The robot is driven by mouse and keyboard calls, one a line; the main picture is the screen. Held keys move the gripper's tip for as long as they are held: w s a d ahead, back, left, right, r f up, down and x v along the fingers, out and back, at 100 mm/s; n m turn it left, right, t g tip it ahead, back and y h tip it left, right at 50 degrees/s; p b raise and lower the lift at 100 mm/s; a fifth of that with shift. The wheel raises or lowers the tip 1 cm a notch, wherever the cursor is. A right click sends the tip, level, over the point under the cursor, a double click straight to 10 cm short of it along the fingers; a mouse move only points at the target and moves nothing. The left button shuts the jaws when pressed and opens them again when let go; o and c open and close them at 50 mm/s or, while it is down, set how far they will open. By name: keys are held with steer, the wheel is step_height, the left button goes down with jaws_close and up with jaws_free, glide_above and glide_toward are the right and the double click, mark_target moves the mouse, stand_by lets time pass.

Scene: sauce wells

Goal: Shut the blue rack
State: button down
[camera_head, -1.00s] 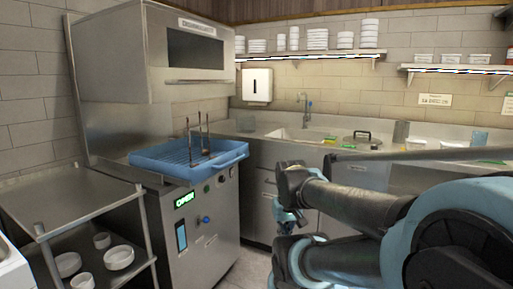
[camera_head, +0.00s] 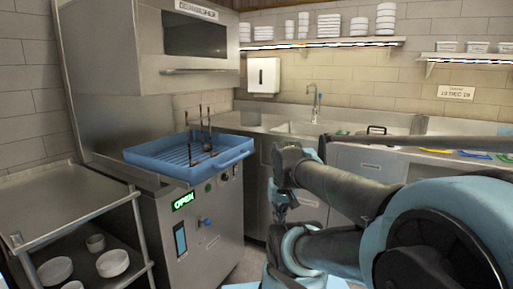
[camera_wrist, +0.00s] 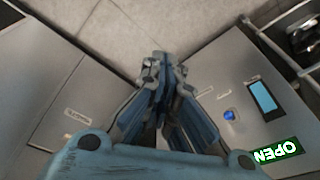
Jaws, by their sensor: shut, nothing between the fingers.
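The blue rack (camera_head: 172,161) sits on top of the steel dishwasher base and juts out past its front edge, below the raised hood. Several upright utensils stand in it. In the head view my gripper (camera_head: 280,212) hangs low to the right of the rack, apart from it and lower than it. The wrist view shows my gripper (camera_wrist: 163,70) pointing down at the floor, its fingers together with nothing between them. The rack is not in the wrist view.
The dishwasher front (camera_head: 205,235) has a green OPEN display (camera_head: 183,200) and a blue button. A steel cart (camera_head: 75,215) with white bowls stands at left. The sink counter (camera_head: 262,126) runs along the back. Floor tiles (camera_wrist: 125,30) show below my gripper.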

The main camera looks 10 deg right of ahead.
steer(key=w+r+m+y, duration=0.2)
steer(key=w+r+m, duration=1)
steer(key=w+r, duration=0.4)
steer(key=w+d+r+m+y, duration=0.1)
steer(key=w+d+r+m, duration=0.2)
steer(key=w+m, duration=0.5)
steer(key=w+d+r+m, duration=0.3)
steer(key=w+m, duration=0.1)
steer(key=w, duration=0.8)
steer(key=w+a+f, duration=0.5)
steer(key=a+f, duration=0.1)
steer(key=f, duration=0.3)
steer(key=shift+w+a+m+t, duration=0.15)
steer(key=shift+m+t, duration=0.15)
steer(key=shift+a+f, duration=0.1)
